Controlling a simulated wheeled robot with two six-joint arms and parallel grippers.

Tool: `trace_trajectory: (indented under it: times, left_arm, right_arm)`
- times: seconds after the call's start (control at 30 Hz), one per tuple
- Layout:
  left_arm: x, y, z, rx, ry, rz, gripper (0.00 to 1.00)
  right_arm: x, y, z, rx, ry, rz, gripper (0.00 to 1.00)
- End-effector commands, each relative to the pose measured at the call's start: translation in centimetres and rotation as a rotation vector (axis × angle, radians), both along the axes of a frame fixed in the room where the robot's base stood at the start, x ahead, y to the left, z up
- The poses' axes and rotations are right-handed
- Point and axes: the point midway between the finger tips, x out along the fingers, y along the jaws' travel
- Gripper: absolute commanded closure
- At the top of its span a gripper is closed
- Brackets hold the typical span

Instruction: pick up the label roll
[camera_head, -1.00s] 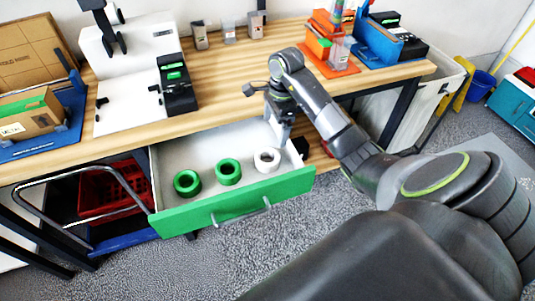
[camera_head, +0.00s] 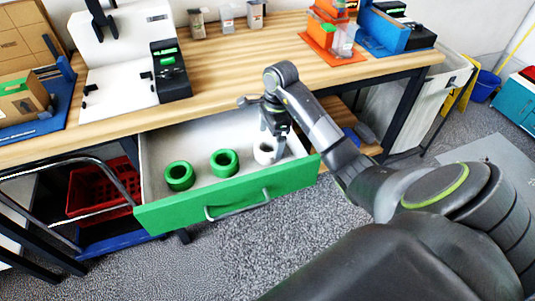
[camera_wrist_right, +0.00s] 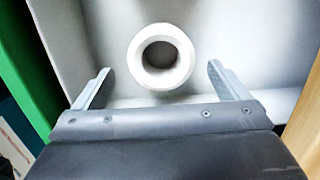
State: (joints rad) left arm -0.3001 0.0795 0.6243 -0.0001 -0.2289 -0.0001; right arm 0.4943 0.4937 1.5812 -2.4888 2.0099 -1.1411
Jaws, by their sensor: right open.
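The white label roll (camera_head: 264,153) lies in the right part of an open drawer (camera_head: 205,196) with a green front. In the right wrist view the white roll (camera_wrist_right: 161,57) shows from above as a ring with a dark hole. My right gripper (camera_head: 276,146) is over the roll in the head view and hides part of it. In the right wrist view my right gripper (camera_wrist_right: 158,88) is open, with one finger on each side of the roll's near edge and clear gaps. My left gripper is not in view.
Two green rolls, one on the left (camera_head: 179,175) and one in the middle (camera_head: 224,162), lie in the same drawer. The wooden table top (camera_head: 215,70) overhangs the drawer's back. A red crate (camera_head: 100,190) sits below at left.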

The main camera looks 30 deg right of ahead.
Motion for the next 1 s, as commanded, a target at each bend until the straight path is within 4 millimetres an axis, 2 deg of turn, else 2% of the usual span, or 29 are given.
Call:
trace_trajectory:
  times: [0.07,0.17,0.3,0.53,0.9,0.93,1.0]
  left_arm:
    - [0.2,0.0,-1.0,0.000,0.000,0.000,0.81]
    - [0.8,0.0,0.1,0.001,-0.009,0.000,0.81]
    - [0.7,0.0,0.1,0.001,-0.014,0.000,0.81]
    - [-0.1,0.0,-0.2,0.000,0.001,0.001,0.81]
    - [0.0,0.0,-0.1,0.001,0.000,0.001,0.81]
    - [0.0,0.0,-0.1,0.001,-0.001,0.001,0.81]
    - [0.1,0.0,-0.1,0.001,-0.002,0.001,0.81]
  right_arm:
    - [0.1,0.2,-1.2,0.002,0.000,0.001,0.05]
    - [0.2,0.7,-2.2,0.004,0.005,-0.001,0.05]
    - [0.3,0.8,-4.2,0.002,0.004,-0.002,0.05]
    - [0.4,0.8,-4.5,0.000,0.000,0.000,0.05]
    - [0.4,0.8,-4.5,0.000,0.000,0.000,0.53]
    - [0.4,0.8,-4.5,0.000,0.000,0.000,0.56]
    - [0.4,0.8,-4.4,0.000,0.000,0.000,0.56]
